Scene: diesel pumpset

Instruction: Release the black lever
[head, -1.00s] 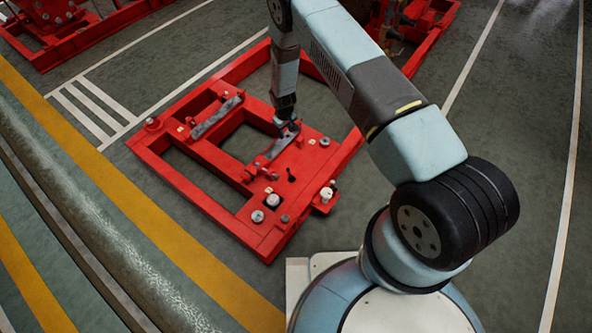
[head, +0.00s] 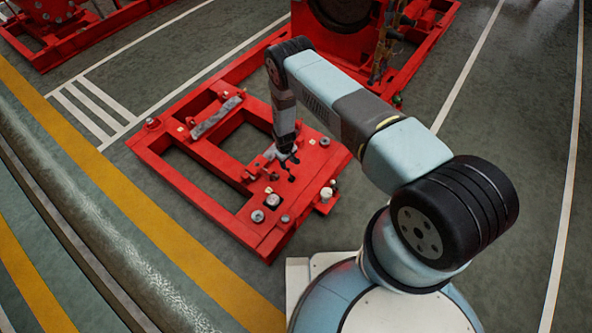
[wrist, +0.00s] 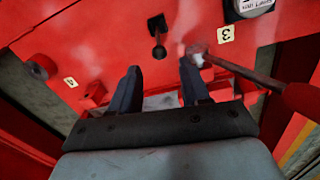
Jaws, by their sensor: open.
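The black lever (wrist: 158,38) stands on the red panel in the wrist view, a short black stem with a round knob. It also shows small and dark in the head view (head: 291,178), just below my gripper (head: 289,160). In the wrist view my gripper (wrist: 161,80) is open. Its two dark fingers are spread, and the knob lies ahead of the gap between them. Nothing is held. I cannot tell how near the knob is in depth.
A rod with a red handle (wrist: 300,98) runs beside my right finger; its pale tip is close to that finger. Tags "3" (wrist: 226,34) and "4" (wrist: 70,82) mark the panel. A round labelled dial (wrist: 250,6) is at the top. The red frame (head: 170,180) has open gaps.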

